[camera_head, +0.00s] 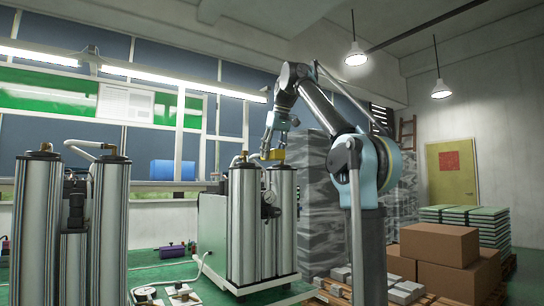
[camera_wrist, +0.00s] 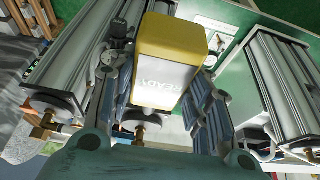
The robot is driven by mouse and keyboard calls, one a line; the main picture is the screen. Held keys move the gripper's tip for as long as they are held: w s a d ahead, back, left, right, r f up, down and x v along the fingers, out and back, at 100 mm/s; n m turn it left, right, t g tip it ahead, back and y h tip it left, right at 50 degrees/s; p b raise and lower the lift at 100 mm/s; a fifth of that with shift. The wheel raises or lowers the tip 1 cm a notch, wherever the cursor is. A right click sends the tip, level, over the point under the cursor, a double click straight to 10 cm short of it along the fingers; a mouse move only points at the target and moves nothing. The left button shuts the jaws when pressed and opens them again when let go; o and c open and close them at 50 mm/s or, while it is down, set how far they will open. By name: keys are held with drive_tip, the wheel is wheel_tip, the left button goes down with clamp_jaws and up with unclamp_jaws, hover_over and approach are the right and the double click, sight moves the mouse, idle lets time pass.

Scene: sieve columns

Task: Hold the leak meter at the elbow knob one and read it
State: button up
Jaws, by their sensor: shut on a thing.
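In the head view my gripper (camera_head: 270,146) holds the yellow meter (camera_head: 273,155) just above the tops of the right pair of steel columns (camera_head: 244,225). A round column cap with a brass fitting (camera_wrist: 138,128) shows below the meter in the wrist view. I cannot tell which fitting is elbow knob one, or whether the meter touches it.
Another pair of steel columns (camera_head: 107,225) with a bent pipe stands at left. A pressure gauge (camera_head: 269,197) sits on the right pair. Cardboard boxes (camera_head: 440,244) and stacked grey blocks (camera_head: 306,200) stand at right.

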drive_tip(key=shift+w+a, duration=0.9)
drive_tip(key=shift+w, duration=0.4)
drive_tip(key=shift+w+a, duration=0.85)
drive_tip(key=shift+w, duration=0.5)
drive_tip(key=shift+w+a, duration=0.9)
drive_tip(key=shift+w, duration=0.4)
